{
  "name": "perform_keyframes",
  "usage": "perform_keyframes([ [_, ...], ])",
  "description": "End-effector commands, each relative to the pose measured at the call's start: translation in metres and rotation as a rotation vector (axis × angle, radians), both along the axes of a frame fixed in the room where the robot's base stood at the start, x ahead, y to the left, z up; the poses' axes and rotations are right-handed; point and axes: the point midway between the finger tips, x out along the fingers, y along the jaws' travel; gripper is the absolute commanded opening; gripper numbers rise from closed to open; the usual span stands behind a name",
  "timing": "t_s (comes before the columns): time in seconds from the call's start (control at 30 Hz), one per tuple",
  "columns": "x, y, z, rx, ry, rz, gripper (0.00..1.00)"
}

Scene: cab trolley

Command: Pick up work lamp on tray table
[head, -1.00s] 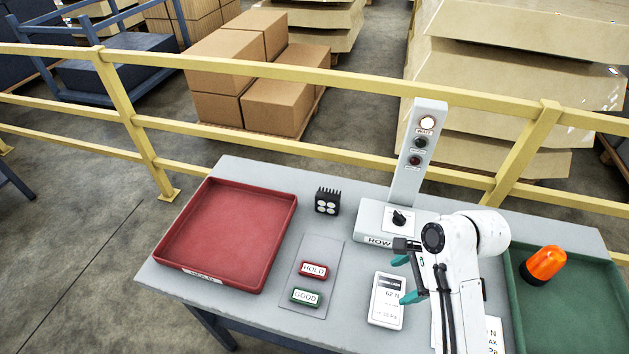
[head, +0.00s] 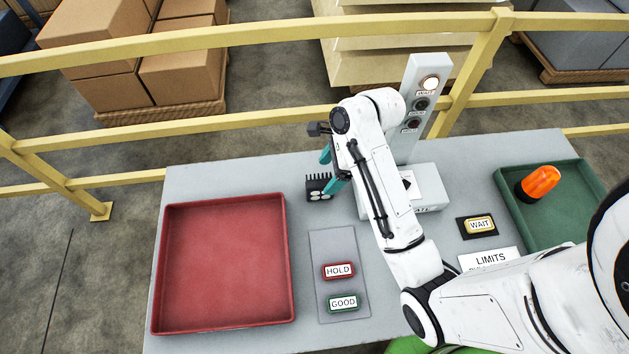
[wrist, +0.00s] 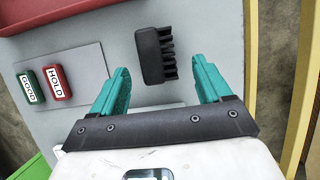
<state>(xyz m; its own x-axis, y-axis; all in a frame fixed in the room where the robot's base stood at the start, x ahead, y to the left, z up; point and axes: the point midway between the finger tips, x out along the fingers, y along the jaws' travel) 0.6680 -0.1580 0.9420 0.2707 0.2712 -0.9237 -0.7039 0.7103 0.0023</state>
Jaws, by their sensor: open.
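The work lamp (head: 318,190) is a small black finned block with pale round lenses. It sits on the grey table (head: 225,178), just right of the red tray's back corner. In the wrist view the lamp (wrist: 149,55) lies ahead of the fingertips, roughly between their lines, with its fins to the right. My gripper (head: 329,171) is open with teal fingers, close to the lamp in the head view. The open gripper (wrist: 160,66) is empty in the wrist view. I cannot tell its exact height above the table.
A red tray (head: 288,250) lies left. A plate with HOLD (head: 338,271) and GOOD (head: 343,303) tags is in front of the lamp. A signal post (head: 421,75) on a grey box stands right. A green tray (head: 590,190) holds an orange beacon (head: 541,182). A yellow rail (head: 250,122) runs behind.

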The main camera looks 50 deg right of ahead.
Motion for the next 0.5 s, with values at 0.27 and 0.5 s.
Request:
perform_keyframes([
  [0.27,0.007,0.007,-0.021,-0.002,0.0,0.001,0.78],
  [0.5,0.015,0.02,-0.048,0.001,0.002,0.001,0.78],
])
